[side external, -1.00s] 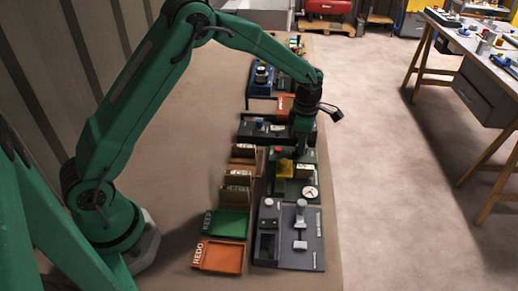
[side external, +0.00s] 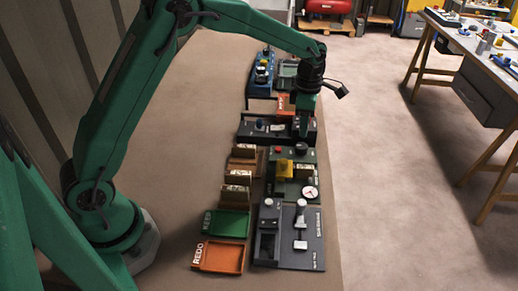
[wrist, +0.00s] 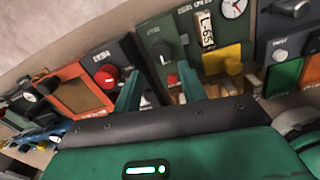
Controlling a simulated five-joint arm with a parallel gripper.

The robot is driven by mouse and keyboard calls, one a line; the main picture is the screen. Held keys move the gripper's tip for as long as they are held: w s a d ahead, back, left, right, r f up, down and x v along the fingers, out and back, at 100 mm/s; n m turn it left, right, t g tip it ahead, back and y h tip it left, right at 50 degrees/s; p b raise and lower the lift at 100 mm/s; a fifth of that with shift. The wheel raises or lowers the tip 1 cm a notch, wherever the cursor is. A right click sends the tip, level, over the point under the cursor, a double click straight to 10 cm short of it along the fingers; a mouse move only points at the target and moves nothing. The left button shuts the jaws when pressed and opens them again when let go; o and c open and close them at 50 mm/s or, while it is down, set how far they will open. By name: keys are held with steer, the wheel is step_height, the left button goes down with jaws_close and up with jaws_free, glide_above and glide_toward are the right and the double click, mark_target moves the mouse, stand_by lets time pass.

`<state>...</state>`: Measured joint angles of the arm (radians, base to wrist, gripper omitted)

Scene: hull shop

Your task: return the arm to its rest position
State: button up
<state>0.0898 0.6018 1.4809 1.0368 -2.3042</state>
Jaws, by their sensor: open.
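My green arm (side external: 245,25) reaches from the left over the bench. A green panel with a dial (side external: 311,192) and a yellow block (side external: 285,169) lies nearer the camera than the gripper.
A green KEEP tray (side external: 226,234) and an orange REDO tray (side external: 243,257) lie at the near end. A grey panel (side external: 312,255) is beside them. Brown racks (side external: 236,176) stand left of the green panel. The bench's left part (side external: 185,150) is bare.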

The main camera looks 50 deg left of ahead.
steer(key=shift+r, duration=0.1)
steer(key=s+a+r+m+t, duration=0.3)
steer(key=s+r+m, duration=0.9)
steer(key=s+r, duration=0.15)
steer(key=s+a+m+t, duration=0.1)
steer(key=s+m+t, duration=0.1)
steer(key=s+m, duration=1.1)
steer(key=s, duration=0.4)
steer(key=shift+a, duration=0.4)
